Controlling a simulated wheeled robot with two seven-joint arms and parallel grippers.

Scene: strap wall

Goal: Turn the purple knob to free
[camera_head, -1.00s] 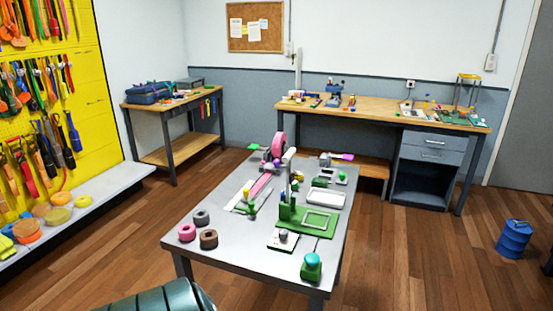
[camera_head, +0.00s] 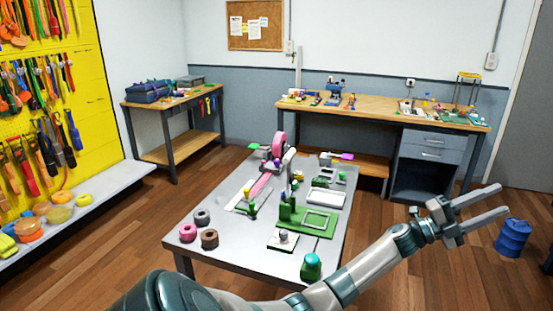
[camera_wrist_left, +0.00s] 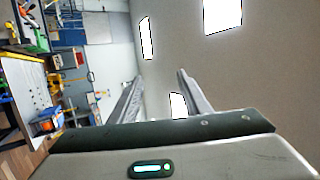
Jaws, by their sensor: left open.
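A magenta-purple handle-like piece (camera_head: 342,156) lies at the table's far right edge. My left gripper (camera_head: 504,200) is open and empty, held in the air to the right of the table, well away from both purple pieces. Its two fingers point right in the head view. In the left wrist view the open fingers (camera_wrist_left: 158,84) have nothing between them. My right gripper is not in view.
The grey table (camera_head: 225,258) carries a pink reel (camera_head: 279,145), a green fixture (camera_head: 318,222), a green-capped item (camera_head: 311,267) and several rings. A blue drum (camera_head: 513,239) stands on the floor at right. A workbench (camera_head: 380,112) stands behind.

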